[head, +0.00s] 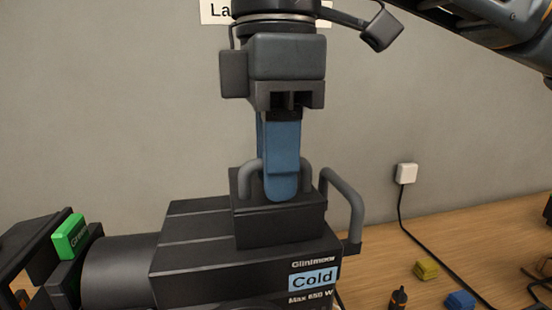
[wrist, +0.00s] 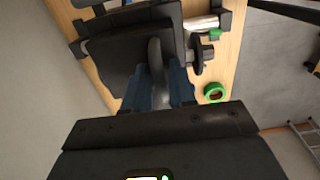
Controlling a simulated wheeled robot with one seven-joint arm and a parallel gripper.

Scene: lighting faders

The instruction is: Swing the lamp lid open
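The lamp (head: 200,255) is a dark housing with a "Glintmoor" name and a blue "Cold" label, standing on the bench. Its lid looks like the raised black block (head: 280,228) on top, which appears closed, with a grey arched handle (head: 251,172). My gripper (head: 281,190) points straight down over the block. Its near blue finger covers the middle of the handle. In the wrist view, the handle (wrist: 156,60) runs between both blue fingers, with no clear gap on either side. My gripper (wrist: 163,75) looks shut on it.
A grey side bar (head: 348,200) rises at the lamp's right. A green block (head: 70,236) is at the left. A yellow block (head: 427,269) and a blue block (head: 461,300) lie on the wooden bench at right. A white wall socket (head: 407,173) has a trailing cable.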

